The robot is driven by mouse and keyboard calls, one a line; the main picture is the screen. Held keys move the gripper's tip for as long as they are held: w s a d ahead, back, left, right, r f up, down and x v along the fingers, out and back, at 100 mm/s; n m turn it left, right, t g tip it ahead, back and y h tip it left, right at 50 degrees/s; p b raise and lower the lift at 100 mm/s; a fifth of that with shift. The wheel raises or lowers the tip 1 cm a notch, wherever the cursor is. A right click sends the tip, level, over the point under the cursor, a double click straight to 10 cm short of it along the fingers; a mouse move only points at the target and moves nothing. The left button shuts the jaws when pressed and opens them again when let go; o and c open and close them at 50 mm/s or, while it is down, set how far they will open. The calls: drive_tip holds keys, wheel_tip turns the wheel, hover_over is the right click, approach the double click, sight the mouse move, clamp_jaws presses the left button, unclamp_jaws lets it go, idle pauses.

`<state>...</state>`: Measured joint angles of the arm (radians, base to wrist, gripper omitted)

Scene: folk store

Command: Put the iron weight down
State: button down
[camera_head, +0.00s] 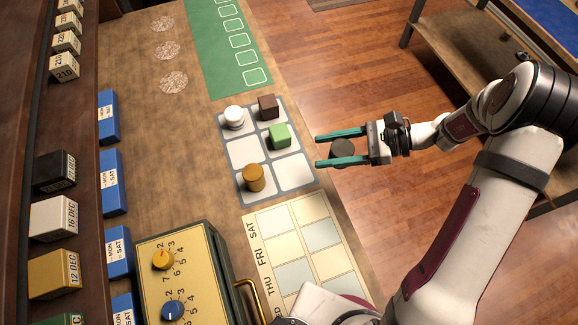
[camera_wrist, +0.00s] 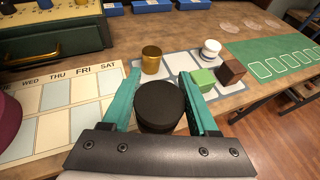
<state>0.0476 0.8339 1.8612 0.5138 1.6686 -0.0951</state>
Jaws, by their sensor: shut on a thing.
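The iron weight (camera_wrist: 159,104) is a dark, round, flat-topped piece between the teal fingers of my gripper (camera_head: 336,150). In the head view the weight (camera_head: 343,147) shows between the fingertips, just off the table's right edge with the floor behind it. My gripper is shut on it, and it looks level. In the wrist view the fingers stand on both sides of the weight. Its underside is hidden. The grid mat (camera_head: 252,156) lies on the table to the left of my gripper, apart from it.
On the grid mat stand a white piece (camera_head: 234,117), a brown cube (camera_head: 268,106), a green cube (camera_head: 280,135) and a brass cylinder (camera_head: 253,177). A calendar sheet (camera_head: 289,232), a green card mat (camera_head: 229,40) and a dial box (camera_head: 190,262) lie around it. Some grid cells are bare.

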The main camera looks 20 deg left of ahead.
drive_tip(key=x, duration=0.3)
drive_tip(key=w+f+x, duration=0.1)
drive_tip(key=x, duration=0.7)
drive_tip(key=shift+w+a+f, duration=0.1)
drive_tip(key=shift+w+f, duration=0.15)
drive_tip(key=shift+f, duration=0.05)
drive_tip(key=shift+a+f, duration=0.2)
drive_tip(key=shift+f, duration=1.95)
drive_tip(key=shift+c, duration=0.8)
unclamp_jaws()
drive_tip(key=shift+f, duration=0.1)
